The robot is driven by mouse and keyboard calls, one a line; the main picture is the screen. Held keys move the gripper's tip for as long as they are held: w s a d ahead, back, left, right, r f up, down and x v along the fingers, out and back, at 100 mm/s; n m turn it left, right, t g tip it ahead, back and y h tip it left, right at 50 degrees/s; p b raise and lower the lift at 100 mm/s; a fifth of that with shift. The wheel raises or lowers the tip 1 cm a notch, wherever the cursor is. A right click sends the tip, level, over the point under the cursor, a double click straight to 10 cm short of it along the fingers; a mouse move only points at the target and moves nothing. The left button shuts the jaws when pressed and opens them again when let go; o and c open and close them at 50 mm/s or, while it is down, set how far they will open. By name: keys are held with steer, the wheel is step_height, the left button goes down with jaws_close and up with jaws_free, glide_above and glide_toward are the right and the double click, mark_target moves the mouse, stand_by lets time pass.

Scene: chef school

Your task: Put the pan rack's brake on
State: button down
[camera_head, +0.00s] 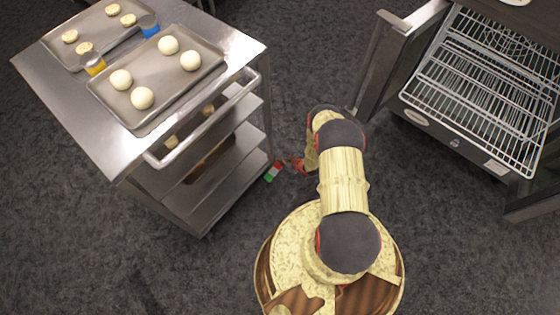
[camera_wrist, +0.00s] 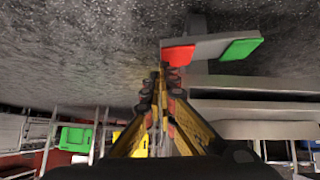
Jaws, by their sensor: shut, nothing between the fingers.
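The pan rack (camera_head: 135,165) is a steel trolley at the left of the head view, with a push handle (camera_head: 205,120) on its near side. Its brake pedal (camera_head: 274,171) sticks out low at the rack's corner, with a red end and a green end. In the wrist view the pedal is a grey bar with a red pad (camera_wrist: 178,55) and a green pad (camera_wrist: 241,48). My gripper (camera_wrist: 160,76) is shut and empty, its tips close to the red pad; I cannot tell if they touch. In the head view my gripper (camera_head: 297,164) is low beside the pedal, partly hidden by my arm.
Dark floor (camera_head: 305,60) lies clear between rack and oven.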

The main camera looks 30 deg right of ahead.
steer(key=shift+w+d+f+m+y, duration=0.2)
steer(key=shift+d+f, duration=0.2)
steer(key=shift+f, duration=0.2)
steer(key=shift+w+d+f+m+y, duration=0.1)
steer(key=shift+d+f+y, duration=0.1)
steer(key=shift+d+f, duration=0.25)
steer(key=shift+a, duration=0.15)
